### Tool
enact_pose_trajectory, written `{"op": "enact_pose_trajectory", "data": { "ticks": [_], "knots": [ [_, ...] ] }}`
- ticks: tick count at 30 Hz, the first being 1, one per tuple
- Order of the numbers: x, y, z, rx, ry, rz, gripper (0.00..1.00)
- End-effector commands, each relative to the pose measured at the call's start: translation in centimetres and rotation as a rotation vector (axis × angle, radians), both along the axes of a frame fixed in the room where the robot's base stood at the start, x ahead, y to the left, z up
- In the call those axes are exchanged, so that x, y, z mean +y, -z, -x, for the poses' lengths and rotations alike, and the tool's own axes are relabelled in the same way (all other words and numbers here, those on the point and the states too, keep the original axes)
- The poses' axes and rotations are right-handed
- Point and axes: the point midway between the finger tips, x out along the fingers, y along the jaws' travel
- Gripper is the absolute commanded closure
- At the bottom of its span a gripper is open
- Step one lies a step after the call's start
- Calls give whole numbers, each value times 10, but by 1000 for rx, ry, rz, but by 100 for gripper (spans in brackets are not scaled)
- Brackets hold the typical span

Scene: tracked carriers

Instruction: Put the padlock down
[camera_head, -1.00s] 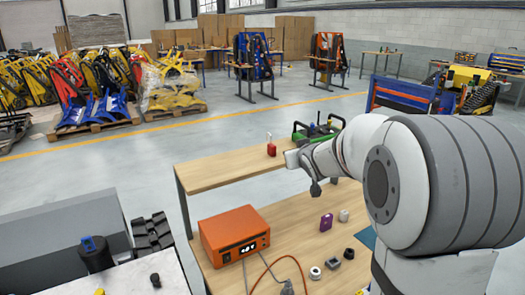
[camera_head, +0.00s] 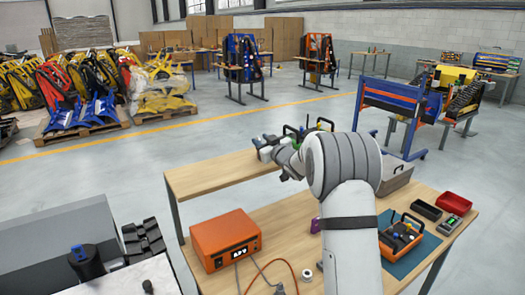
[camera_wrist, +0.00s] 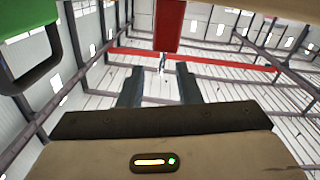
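A red padlock body (camera_wrist: 168,25) shows upside down at the top of the wrist view, with its thin shackle (camera_wrist: 163,63) seen edge-on. My gripper (camera_wrist: 159,68) has its two dark fingers apart, with clear gaps either side of the shackle. How deep the shackle sits between the fingers I cannot tell. In the head view my gripper (camera_head: 267,152) is over the raised wooden shelf (camera_head: 205,177), and the red padlock is hidden there. A purple padlock-like item (camera_head: 316,226) on the lower bench is partly covered by my arm.
A green item with a dark handle (camera_wrist: 28,40) is close by in the wrist view. The bench below (camera_head: 275,222) holds an orange box (camera_head: 226,240), an orange toolbox (camera_head: 400,236) and a red tray (camera_head: 454,203). The shelf's left part is bare.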

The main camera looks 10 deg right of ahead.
Motion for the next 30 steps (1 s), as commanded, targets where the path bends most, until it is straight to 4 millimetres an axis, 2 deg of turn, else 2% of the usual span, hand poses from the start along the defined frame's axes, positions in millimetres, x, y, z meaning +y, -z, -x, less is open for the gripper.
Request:
{"op": "enact_pose_trajectory", "data": {
  "ticks": [1, 6, 14, 25, 30],
  "knots": [
    [5, -5, -7, 0, -1, 0, 69],
    [9, -2, -22, 1, 1, -1, 69],
    [9, -1, -24, 1, 2, -1, 69],
    [9, -1, -24, 1, 3, -1, 99],
    [8, -1, -24, 1, 3, -1, 100]
  ]
}}
